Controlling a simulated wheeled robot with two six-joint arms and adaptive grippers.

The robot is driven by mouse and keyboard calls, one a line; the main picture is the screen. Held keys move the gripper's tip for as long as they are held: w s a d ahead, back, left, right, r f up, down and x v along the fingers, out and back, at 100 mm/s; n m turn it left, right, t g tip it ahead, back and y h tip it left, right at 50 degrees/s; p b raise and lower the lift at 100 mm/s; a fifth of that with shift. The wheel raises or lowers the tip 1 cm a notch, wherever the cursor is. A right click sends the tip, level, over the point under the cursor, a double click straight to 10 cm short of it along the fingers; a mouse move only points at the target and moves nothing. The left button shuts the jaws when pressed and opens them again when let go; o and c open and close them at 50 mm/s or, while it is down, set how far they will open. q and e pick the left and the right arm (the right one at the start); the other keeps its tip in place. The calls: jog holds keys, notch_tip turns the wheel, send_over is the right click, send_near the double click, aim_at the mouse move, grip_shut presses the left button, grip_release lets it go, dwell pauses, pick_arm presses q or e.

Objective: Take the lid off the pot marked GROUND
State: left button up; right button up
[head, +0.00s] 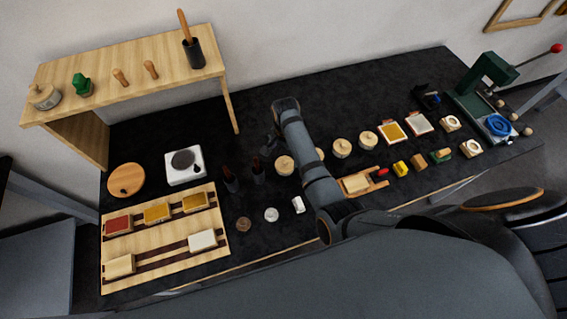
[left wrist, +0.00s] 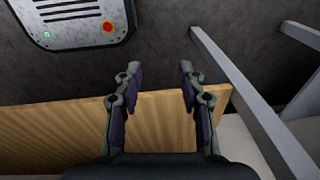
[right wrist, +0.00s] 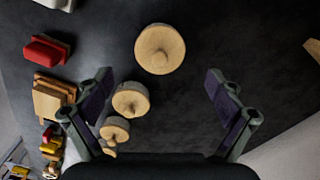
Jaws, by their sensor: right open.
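Several round pots with pale wooden knobbed lids stand in a row on the black table. In the head view one lidded pot (head: 285,165) is left of my right arm, one is partly hidden behind the arm, and two (head: 342,148) (head: 368,140) are to its right. No marking is readable, so I cannot tell which is GROUND. My right gripper (head: 268,146) is open and empty, beside and above the leftmost pot. In the right wrist view the nearest lid (right wrist: 159,48) lies ahead of the open fingers (right wrist: 158,84). My left gripper (left wrist: 160,68) is open and empty.
A white hotplate (head: 184,165), dark tool cups (head: 231,180) and a wooden tray (head: 165,270) are on the left. A wooden shelf (head: 130,75) stands behind. A green press (head: 487,75) is at the right end. Bare table lies behind the pots.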

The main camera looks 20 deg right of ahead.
aim_at(286, 162)
jog(key=shift+f, duration=0.25)
jog(key=shift+s+f+b, duration=0.1)
jog(key=shift+f+b, duration=0.45)
notch_tip(286, 162, down, 4)
jog(key=b, duration=0.4)
jog(key=shift+r+b, duration=0.1)
jog(key=shift+b, duration=0.2)
jog(key=shift+r, duration=0.1)
jog(key=shift+c, duration=0.7)
jog(key=c, duration=0.9)
jog(key=shift+s, duration=0.25)
jog(key=c, duration=0.5)
pick_arm(q)
jog(key=f, duration=0.3)
jog(key=w+f, duration=0.1)
jog(key=f, duration=0.1)
jog(key=shift+a+f, duration=0.2)
pick_arm(e)
jog(key=shift+c, duration=0.4)
